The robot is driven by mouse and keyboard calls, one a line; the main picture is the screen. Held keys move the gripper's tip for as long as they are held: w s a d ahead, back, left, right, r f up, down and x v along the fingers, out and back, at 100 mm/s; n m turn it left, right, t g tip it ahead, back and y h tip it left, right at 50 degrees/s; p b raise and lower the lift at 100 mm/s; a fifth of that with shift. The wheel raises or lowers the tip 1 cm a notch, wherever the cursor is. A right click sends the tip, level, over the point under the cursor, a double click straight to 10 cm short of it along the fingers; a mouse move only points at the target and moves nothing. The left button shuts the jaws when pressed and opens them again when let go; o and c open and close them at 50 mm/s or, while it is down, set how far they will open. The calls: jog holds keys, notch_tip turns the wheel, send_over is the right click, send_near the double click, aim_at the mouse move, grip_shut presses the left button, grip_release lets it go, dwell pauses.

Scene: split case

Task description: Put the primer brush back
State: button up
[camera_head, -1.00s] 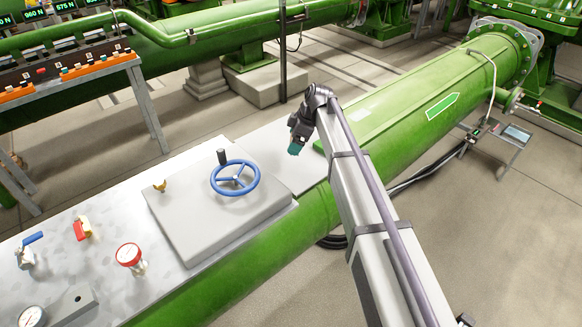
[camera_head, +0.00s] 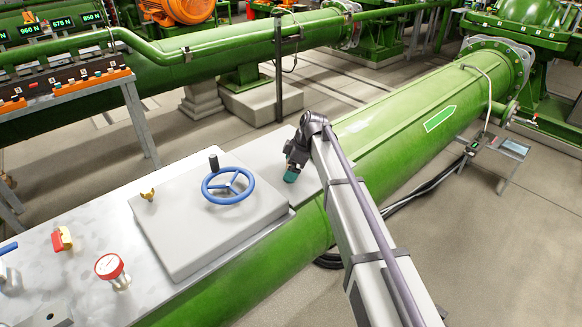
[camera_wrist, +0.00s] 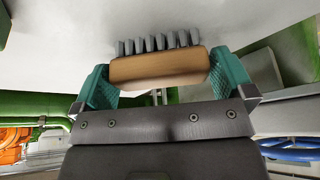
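The brush (camera_wrist: 160,66) has a pale wooden body and a row of dark grey bristles. In the wrist view it lies between the two teal fingers of my gripper (camera_wrist: 165,80), which touch both its ends. The bristles point up in that picture, towards a pale surface; I cannot tell whether they touch it. In the head view my gripper (camera_head: 290,177) is over the far right part of the pale plate, right of the blue handwheel. The brush cannot be made out there. No place marked for the brush is recognisable.
The blue handwheel (camera_head: 228,186) and a dark knob stand on a raised grey cover (camera_head: 190,240). The plate (camera_head: 85,215) tops a green pipe. Some bare plate lies around my gripper.

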jog(key=shift+r+p, duration=0.4)
jog(key=p+v, duration=1)
jog(key=v, duration=0.1)
jog(key=shift+d+r+p, duration=0.2)
jog(key=shift+r+p, duration=0.1)
jog(key=shift+p, duration=0.05)
jog(key=shift+s, duration=0.1)
jog(key=s+d+m+h, duration=0.1)
jog(key=s+d+m, duration=0.4)
jog(key=s, duration=0.5)
jog(key=s+d+f+m+h, duration=0.1)
jog(key=s+d+m+h, duration=0.1)
jog(key=s+d+m, duration=0.4)
jog(key=s+d+m+h, duration=0.1)
jog(key=s+d+m, duration=0.5)
jog(key=s, duration=0.8)
jog(key=shift+f+m+h, duration=0.15)
jog(key=shift+m+h, duration=0.15)
jog(key=shift+m, duration=0.2)
jog(key=shift+w+d, duration=0.1)
